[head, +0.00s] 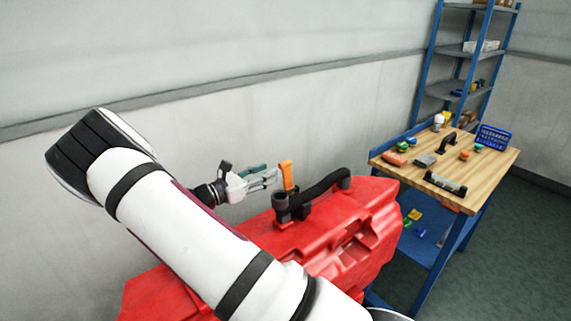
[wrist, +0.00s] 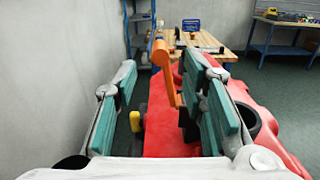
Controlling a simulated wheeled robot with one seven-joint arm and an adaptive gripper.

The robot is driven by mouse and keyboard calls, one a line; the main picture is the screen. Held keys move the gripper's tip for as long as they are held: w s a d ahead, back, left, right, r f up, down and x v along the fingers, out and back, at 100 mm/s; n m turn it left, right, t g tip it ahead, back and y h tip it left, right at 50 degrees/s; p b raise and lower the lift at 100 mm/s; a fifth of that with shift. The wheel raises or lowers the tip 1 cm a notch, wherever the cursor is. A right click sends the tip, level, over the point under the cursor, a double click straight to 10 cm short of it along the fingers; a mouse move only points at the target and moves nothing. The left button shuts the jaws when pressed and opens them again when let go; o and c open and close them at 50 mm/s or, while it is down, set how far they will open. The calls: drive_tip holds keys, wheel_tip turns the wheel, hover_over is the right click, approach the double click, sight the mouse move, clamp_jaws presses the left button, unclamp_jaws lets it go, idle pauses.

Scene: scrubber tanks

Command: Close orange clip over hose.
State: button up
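The orange clip (head: 287,174) stands upright, open, above the near end of the black hose (head: 322,190) on the red tank (head: 350,238). In the wrist view the clip (wrist: 161,58) rises, slightly tilted, between and just beyond my finger ends. My gripper (head: 277,177) is open and empty, reaching level from the left with its fingertips close to the clip. The wrist view shows a wide gap between its teal pads (wrist: 161,75). I cannot tell whether a finger touches the clip. The hose is largely hidden behind the right finger there.
A wooden-topped workbench (head: 475,192) with loose tools and a blue basket (head: 493,137) stands to the right. A blue shelf rack (head: 462,50) stands behind it. The grey wall (head: 250,120) runs close behind the tank. The space above the tank is free.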

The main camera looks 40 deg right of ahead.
sight(283, 165)
drive_tip(key=d, duration=0.5)
drive_tip(key=d+p, duration=0.1)
drive_tip(key=d, duration=0.1)
drive_tip(key=shift+s+d, duration=0.2)
drive_tip(key=shift+s, duration=0.05)
